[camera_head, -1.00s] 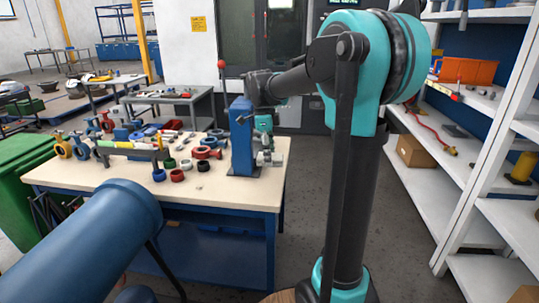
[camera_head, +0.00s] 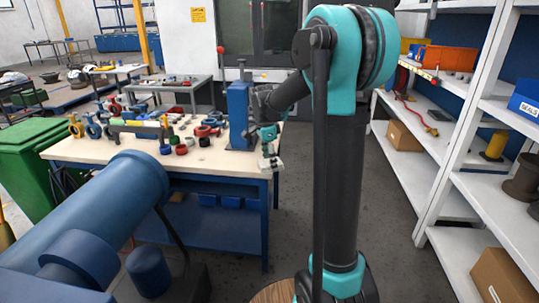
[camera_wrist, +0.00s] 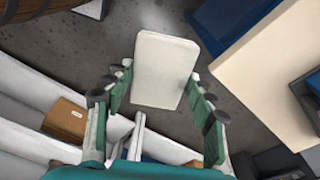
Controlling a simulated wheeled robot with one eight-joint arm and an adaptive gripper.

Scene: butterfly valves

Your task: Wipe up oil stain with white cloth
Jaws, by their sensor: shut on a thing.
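The white cloth (camera_wrist: 163,68), a pale flat folded piece, stands out between the fingers of my gripper (camera_wrist: 160,96) in the wrist view. The fingers are shut on it, one along each side. In the head view my gripper (camera_head: 269,150) hangs small at the right front edge of the workbench (camera_head: 120,150), with a pale bit of the cloth (camera_head: 272,164) below it. The cloth is in the air above grey floor. I cannot make out an oil stain in either view.
The bench holds several valve parts and a blue press (camera_head: 238,115). A large blue pipe (camera_head: 110,215) fills the left foreground. White shelves (camera_head: 410,165) with boxes line the right. The floor (camera_head: 395,235) between bench and shelves is open.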

